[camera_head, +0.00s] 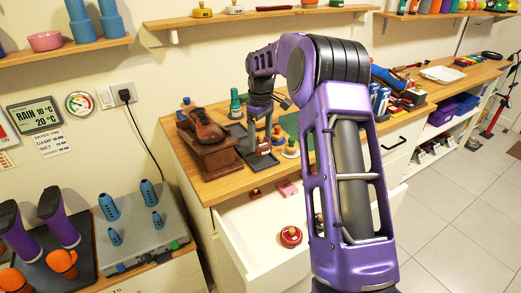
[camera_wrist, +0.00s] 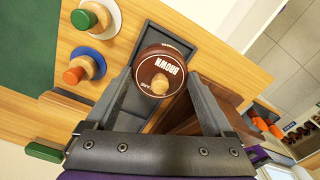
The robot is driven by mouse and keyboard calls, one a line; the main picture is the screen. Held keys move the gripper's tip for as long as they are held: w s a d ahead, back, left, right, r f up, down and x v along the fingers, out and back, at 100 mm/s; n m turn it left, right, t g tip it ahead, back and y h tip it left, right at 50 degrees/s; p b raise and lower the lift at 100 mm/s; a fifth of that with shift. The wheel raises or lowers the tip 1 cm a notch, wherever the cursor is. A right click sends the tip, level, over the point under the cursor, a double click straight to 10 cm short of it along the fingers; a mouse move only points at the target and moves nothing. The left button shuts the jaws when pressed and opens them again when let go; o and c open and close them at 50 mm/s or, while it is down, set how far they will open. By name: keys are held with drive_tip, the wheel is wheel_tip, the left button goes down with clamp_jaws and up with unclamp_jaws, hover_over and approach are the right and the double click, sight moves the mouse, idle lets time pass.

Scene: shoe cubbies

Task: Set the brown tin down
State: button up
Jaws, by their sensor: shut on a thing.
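The brown tin (camera_wrist: 153,62) is round, with a white-lettered dark lid and a light wooden knob. In the wrist view it sits between the two fingers of my gripper (camera_wrist: 162,78), which is shut on it. Behind the tin is a dark grey rectangular tray (camera_wrist: 196,47) on the wooden counter; I cannot tell whether the tin touches it. In the head view my gripper (camera_head: 260,138) is low over the counter by the dark tray (camera_head: 262,162).
A brown shoe (camera_head: 206,126) on a wooden box (camera_head: 212,156) stands left of the tray. Tins with a green knob (camera_wrist: 89,16) and an orange knob (camera_wrist: 76,74) stand beside the tray. Below, an open white drawer (camera_head: 250,225) holds a red tin (camera_head: 291,236).

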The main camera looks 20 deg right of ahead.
drive_tip(key=shift+f, duration=2)
drive_tip(key=shift+f, duration=0.15)
drive_tip(key=o, duration=1.2)
wheel_tip(320, 180, up, 12)
drive_tip(key=shift+r+p, duration=0.15)
drive_tip(key=shift+p, duration=0.5)
